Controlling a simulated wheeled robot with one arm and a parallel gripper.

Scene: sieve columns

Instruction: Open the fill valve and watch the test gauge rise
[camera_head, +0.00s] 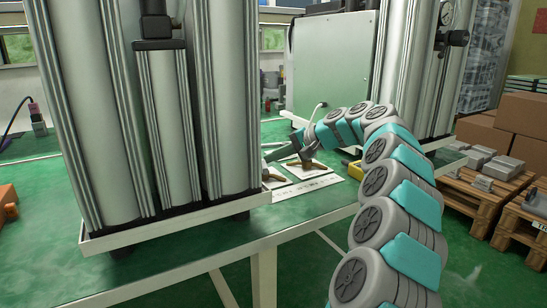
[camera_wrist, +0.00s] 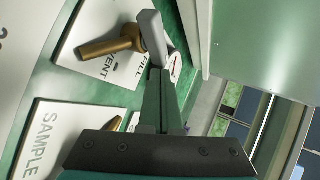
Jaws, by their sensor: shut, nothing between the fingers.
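In the wrist view my gripper (camera_wrist: 160,73) is shut and empty, its tips at the near end of a grey lever (camera_wrist: 153,32). I cannot tell whether they touch it. A brass-coloured handle (camera_wrist: 108,46) lies left of the lever on a white plate (camera_wrist: 88,20) lettered FILL and VENT. I cannot tell which handle is the fill valve. In the head view a brass handle (camera_head: 303,165) shows on the bench below the end of my arm. A round gauge (camera_head: 447,12) is on the right column unit; its reading is too small to tell, as is whether it is the test gauge.
A white plate lettered SAMPLE (camera_wrist: 42,138) lies beside the first. Tall metal columns (camera_head: 170,110) stand at the left on the green bench (camera_head: 225,245). A grey-green cabinet (camera_head: 335,65) stands behind. Cardboard boxes (camera_head: 520,115) and pallets (camera_head: 480,195) are at the right.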

